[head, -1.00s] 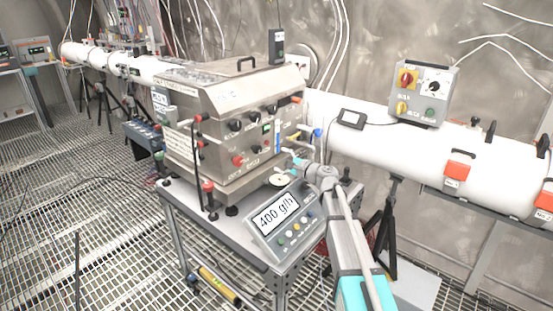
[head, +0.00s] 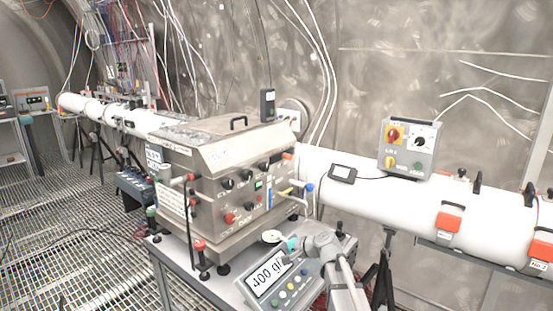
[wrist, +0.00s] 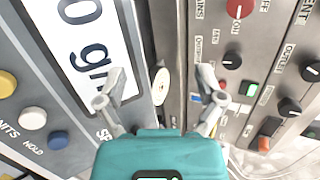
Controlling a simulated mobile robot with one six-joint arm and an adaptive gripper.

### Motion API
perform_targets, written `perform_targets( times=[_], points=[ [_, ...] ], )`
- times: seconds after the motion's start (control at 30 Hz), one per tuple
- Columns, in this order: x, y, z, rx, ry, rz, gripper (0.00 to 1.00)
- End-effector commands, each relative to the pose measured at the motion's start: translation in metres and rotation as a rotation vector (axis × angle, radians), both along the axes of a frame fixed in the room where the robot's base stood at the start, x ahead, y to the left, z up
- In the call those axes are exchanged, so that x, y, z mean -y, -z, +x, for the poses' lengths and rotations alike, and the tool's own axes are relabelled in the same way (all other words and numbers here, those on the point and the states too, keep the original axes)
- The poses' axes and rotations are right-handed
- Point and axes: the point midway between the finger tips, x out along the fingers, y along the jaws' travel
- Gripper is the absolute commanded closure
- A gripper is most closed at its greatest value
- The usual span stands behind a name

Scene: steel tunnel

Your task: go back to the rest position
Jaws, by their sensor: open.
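In the head view my gripper (head: 296,246) shows just above the cart, behind the scale's display, and my arm partly covers the scale's right side. A small round white dish (head: 271,237) lies by the machine's foot; it also shows between the fingers in the wrist view (wrist: 160,85).
A white pipe (head: 365,180) runs along the wall behind, carrying a grey control box (head: 408,150) and orange latches (head: 448,222). The grated floor (head: 90,240) at the left is largely clear.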

Motion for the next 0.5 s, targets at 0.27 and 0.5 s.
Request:
perform_targets(
  times=[0.27, 0.5],
  points=[
    [0.037, 0.035, -0.082, 0.0, -0.185, -0.396, 0.13],
    [0.085, 0.056, -0.148, -0.051, -0.348, -0.719, 0.13]
  ],
)
